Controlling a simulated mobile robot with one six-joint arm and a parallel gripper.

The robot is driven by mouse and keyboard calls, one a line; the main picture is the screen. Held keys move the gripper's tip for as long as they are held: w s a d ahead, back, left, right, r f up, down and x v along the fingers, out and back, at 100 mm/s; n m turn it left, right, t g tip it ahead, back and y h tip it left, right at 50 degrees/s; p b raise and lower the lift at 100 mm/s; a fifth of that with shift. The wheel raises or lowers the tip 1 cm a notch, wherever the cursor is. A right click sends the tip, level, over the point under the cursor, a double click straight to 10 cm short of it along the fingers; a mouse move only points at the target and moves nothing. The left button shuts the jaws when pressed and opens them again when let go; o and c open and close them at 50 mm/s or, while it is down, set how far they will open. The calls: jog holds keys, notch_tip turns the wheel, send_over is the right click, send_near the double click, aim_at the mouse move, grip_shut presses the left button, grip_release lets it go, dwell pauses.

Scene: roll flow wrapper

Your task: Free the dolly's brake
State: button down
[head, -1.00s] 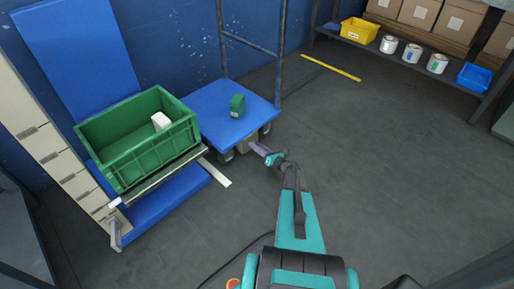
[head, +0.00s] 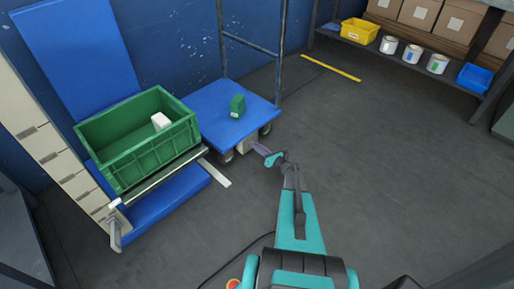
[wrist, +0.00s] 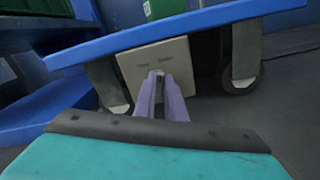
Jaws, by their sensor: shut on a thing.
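The dolly is a blue platform (head: 215,120) on casters with a tall grey push frame (head: 250,45) at its back. A beige brake panel (wrist: 187,52) sits under its edge, with two small labels that are too blurred to read surely. My gripper (head: 260,148) reaches the panel below the deck's front edge. In the wrist view my gripper's pale purple fingers (wrist: 158,78) are shut on a small brake lever at the panel's face. The lever is mostly hidden between the fingertips. A caster (wrist: 242,60) stands right of the panel.
A small green box (head: 237,106) stands on the dolly. Left of the dolly, a green crate (head: 150,165) holding a white item sits by a blue platform. A shelf with a yellow bin (head: 359,31) and white tubs is at the back right.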

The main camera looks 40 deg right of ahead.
jog(key=n+b, duration=0.1)
jog(key=n, duration=0.2)
jog(key=n+b, duration=0.2)
jog(key=n, duration=0.2)
jog(key=n+b, duration=0.1)
jog(key=n, duration=0.2)
jog(key=shift+s+a+f+n, duration=0.1)
jog(key=shift+a+n, duration=0.2)
jog(key=shift+a, duration=0.05)
dwell(0.3)
jog(key=c, duration=1.8)
grip_release()
jog(key=s+p, duration=0.1)
jog(key=s, duration=0.3)
jog(key=s+p, duration=0.1)
jog(key=s, duration=0.4)
jog(key=s+d+p, duration=0.1)
jog(key=s+p, duration=0.1)
jog(key=s, duration=0.2)
jog(key=shift+s+d, duration=0.1)
jog(key=shift+s, duration=0.3)
